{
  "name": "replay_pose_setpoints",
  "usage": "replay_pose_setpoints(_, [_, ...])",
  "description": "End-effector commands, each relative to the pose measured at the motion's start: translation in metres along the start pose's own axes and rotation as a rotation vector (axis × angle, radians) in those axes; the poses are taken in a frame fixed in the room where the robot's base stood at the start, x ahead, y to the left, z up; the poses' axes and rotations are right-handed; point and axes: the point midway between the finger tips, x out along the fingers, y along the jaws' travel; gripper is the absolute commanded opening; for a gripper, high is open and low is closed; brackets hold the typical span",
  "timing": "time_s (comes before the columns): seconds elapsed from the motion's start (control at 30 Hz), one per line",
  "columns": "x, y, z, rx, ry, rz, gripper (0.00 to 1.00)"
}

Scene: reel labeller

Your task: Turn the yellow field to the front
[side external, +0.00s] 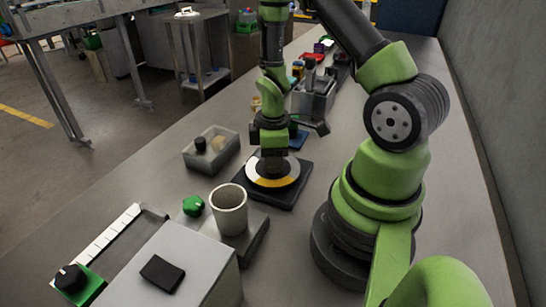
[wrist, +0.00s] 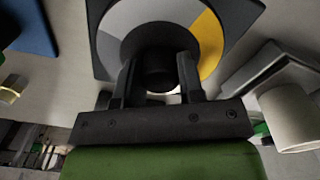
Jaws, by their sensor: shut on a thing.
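A round disc (side external: 257,177) with white, grey and yellow fields lies on a square black base on the bench. The yellow field (side external: 282,182) faces the near side of the disc in the side view. In the wrist view the yellow field (wrist: 209,45) is at the right of the disc, with a grey field (wrist: 125,22) at the upper left. My gripper (side external: 273,163) points down over the disc's middle. In the wrist view my gripper (wrist: 158,72) is shut on the dark central knob (wrist: 157,80), which its fingers partly hide.
A light cup (side external: 229,210) stands on a grey block in front of the disc, with a green knob (side external: 193,206) to its left. A grey box (side external: 175,275) is nearer the camera. Other equipment stands behind.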

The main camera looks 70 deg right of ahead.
Motion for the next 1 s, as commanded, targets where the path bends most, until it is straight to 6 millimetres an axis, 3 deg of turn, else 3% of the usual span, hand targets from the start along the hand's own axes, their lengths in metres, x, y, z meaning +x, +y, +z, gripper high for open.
replay_pose_setpoints(1.0, [-0.0004,0.0000,0.0004,0.966,0.000,0.000,0.12])
